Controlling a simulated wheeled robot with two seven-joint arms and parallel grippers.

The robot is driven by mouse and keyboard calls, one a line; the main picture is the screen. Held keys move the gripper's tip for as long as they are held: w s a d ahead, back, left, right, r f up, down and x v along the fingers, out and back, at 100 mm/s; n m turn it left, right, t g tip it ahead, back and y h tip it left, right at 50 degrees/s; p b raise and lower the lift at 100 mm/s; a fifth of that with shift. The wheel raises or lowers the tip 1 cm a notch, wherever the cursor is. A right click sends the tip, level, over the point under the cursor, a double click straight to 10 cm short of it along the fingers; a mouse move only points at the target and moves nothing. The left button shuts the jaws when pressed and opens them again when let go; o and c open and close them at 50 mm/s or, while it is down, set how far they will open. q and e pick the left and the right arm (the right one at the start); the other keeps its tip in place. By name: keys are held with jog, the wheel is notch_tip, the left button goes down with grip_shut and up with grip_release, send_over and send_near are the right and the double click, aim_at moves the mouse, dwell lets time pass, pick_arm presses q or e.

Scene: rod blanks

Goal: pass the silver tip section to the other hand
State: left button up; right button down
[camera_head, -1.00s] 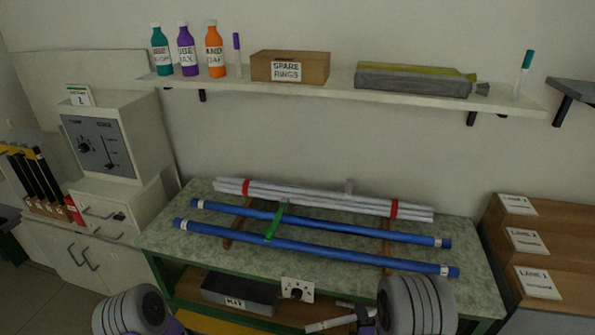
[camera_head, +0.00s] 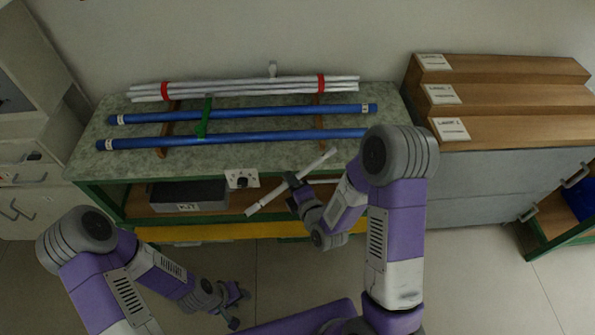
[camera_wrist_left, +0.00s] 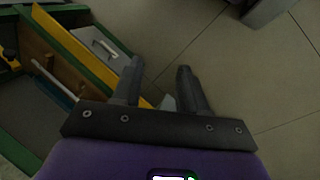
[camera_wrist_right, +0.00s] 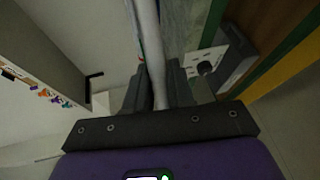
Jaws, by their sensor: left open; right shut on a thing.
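The silver tip section (camera_head: 318,161) is a slim pale rod, held slanted in front of the bench in the head view, its lower left end by the lower shelf. My right gripper (camera_head: 293,181) is shut on it near its middle. In the right wrist view the rod (camera_wrist_right: 147,45) runs up and away between the two fingers (camera_wrist_right: 157,88). My left gripper (camera_head: 240,303) is low at the front left, empty and well apart from the rod. In the left wrist view its fingers (camera_wrist_left: 160,85) are spread with floor beyond.
The bench top (camera_head: 235,158) bears blue tubes (camera_head: 250,138) with a green clip (camera_head: 204,118), and a white rod bundle (camera_head: 240,88) with red bands. A dark box (camera_head: 188,194) sits on the lower shelf. Wooden lane bins (camera_head: 510,95) stand right. The floor between the arms is mostly open.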

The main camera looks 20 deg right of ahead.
pick_arm(q)
jog(key=shift+w, duration=0.1)
jog(key=shift+c, duration=1.1)
jog(key=w+d+r+m+t, duration=0.35)
jog(key=w+r+m, duration=0.55)
jog(key=w+r, duration=1.35)
jog(key=w+d+r+m+y, duration=0.2)
jog(key=w+r, duration=0.1)
jog(key=r, duration=0.3)
jog(key=s+d+r+g+y, duration=0.2)
jog(key=s+d+r+g, duration=0.2)
jog(key=s+r, duration=0.6)
notch_tip(320, 180, down, 10)
jog(key=w+n, duration=0.1)
jog(key=w, duration=0.1)
jog(key=shift+r, duration=0.2)
pick_arm(e)
jog(key=a+r+n+g+y, duration=0.1)
jog(key=a+r+n+y, duration=0.1)
jog(key=a, duration=0.3)
jog(key=a+r+n+g+y, duration=0.2)
jog(key=a+r+n+y, duration=0.1)
jog(key=a, duration=0.3)
jog(key=shift+n+y, duration=0.4)
jog(key=shift+y, duration=0.5)
